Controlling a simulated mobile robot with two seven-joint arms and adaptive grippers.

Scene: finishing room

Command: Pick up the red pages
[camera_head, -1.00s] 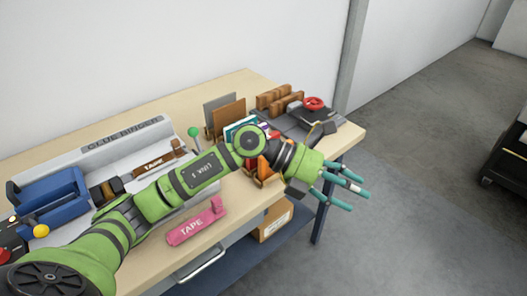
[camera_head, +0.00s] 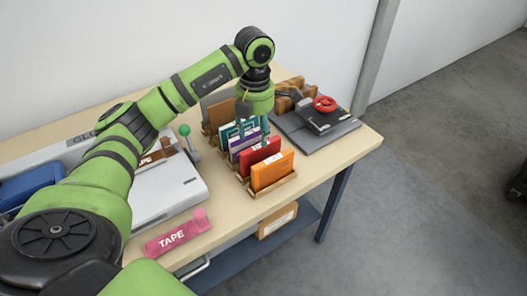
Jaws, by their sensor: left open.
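The red pages (camera_head: 256,154) stand upright in a wooden rack (camera_head: 262,194) on the table, between the orange pages (camera_head: 272,171) in front and the purple pages (camera_head: 241,142) behind. My left gripper (camera_head: 252,138) points down over the rack, open. Its teal fingers reach down among the pages near the red and purple ones. I cannot tell whether a finger touches the red pages. My right gripper is not in view.
A pink tape holder (camera_head: 172,238) lies near the table's front edge. The grey glue binder (camera_head: 165,195) stands to the left. A press with a red wheel (camera_head: 324,104) stands to the right of the rack. The wooden tabletop (camera_head: 325,150) is clear at the right front.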

